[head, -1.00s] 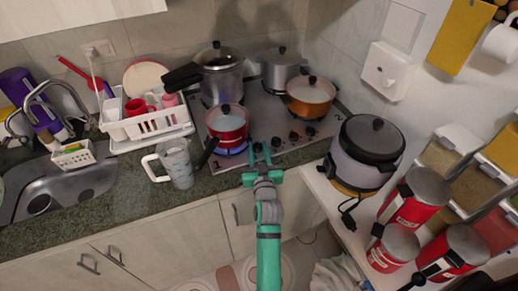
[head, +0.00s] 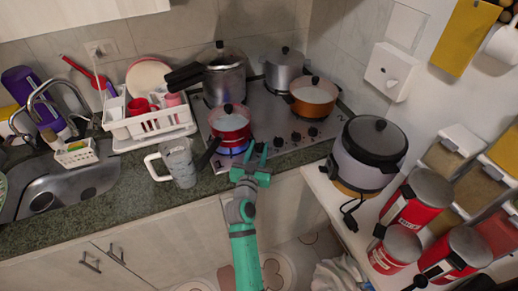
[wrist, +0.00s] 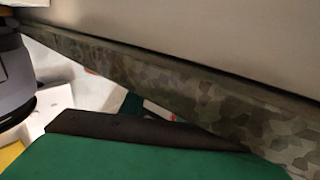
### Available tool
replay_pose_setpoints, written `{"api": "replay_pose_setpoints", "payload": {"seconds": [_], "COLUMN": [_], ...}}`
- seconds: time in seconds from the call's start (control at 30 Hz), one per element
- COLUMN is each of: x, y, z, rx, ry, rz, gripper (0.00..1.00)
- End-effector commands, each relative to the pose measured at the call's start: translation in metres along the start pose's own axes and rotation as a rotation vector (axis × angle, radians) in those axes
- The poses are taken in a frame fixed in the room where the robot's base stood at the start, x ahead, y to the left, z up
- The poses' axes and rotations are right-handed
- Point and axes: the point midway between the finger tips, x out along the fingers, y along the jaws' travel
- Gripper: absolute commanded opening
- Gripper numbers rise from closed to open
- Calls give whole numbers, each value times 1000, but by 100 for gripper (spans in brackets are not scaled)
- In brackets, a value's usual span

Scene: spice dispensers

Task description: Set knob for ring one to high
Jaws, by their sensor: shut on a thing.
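The stove (head: 325,128) has a row of dark knobs along its front edge. Three show clearly, such as the knob (head: 278,142) just right of my gripper. My gripper (head: 257,150) is at the left end of this row, at the stove's front edge, shut on the leftmost knob. That knob is mostly hidden between the fingers, so its setting cannot be read. A blue flame (head: 236,151) shows under the red pot (head: 231,124) at the front left. In the wrist view, part of my green gripper (wrist: 150,158) is close to the countertop edge (wrist: 200,95); no knob shows there.
A pressure cooker (head: 224,78), a grey pot (head: 285,68) and an orange pot (head: 312,97) stand on the stove. A glass pitcher (head: 180,163) is left of my gripper. A rice cooker (head: 368,155) and red canisters (head: 410,205) are at right.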

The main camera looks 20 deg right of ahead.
Motion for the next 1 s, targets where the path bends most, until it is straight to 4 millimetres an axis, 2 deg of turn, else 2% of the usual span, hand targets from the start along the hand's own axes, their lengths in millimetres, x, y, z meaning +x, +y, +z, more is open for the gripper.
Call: {"api": "replay_pose_setpoints", "payload": {"seconds": [0.7, 0.73, 0.77, 0.8, 1.0], "x": [0, 0, 0, 0, 0], "y": [-1, -1, -1, -1, -1], "z": [2, 2, 2, 2, 1], "rx": [0, 0, 0, 0, 0], "ry": [-5, -5, -5, -4, -2], "rz": [29, 29, 29, 29, 29], "gripper": [7, 36, 43, 48, 48]}}
